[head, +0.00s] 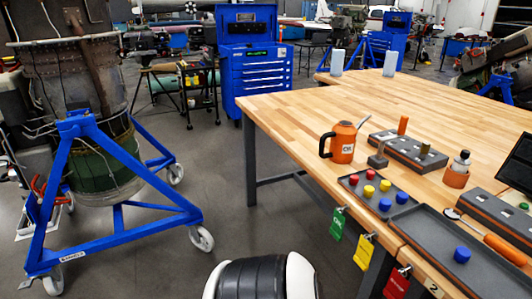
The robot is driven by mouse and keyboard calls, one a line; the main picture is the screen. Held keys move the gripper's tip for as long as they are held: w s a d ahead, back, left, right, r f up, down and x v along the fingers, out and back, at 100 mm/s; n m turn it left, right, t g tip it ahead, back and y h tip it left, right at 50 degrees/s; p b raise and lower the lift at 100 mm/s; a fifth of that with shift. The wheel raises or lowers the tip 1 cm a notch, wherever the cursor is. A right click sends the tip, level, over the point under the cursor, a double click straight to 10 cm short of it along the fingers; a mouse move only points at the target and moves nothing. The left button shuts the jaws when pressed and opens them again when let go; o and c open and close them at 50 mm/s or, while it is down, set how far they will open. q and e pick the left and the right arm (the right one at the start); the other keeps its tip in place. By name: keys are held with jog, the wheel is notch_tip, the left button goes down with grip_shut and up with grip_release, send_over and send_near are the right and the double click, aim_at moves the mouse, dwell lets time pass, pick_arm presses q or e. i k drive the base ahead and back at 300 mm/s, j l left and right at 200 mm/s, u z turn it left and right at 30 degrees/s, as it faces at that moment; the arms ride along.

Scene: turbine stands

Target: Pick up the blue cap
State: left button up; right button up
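Three blue caps show on the wooden workbench (290,108). One blue cap (462,254) sits alone in a dark tray (430,228) at the near right. Another blue cap (402,197) and a third blue cap (385,204) sit in a smaller dark tray (350,191), beside red caps (371,175) and yellow caps (369,190). Neither of my grippers is in view.
An orange oil can (342,143), a grey block with holes (395,149) and an orange-handled tool (505,249) are on the bench. Tags (363,251) hang from its front edge. A blue wheeled stand (110,245) is at left. Floor between is clear.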

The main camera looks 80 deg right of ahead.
aim_at(462, 255)
jog(key=z, duration=4.25)
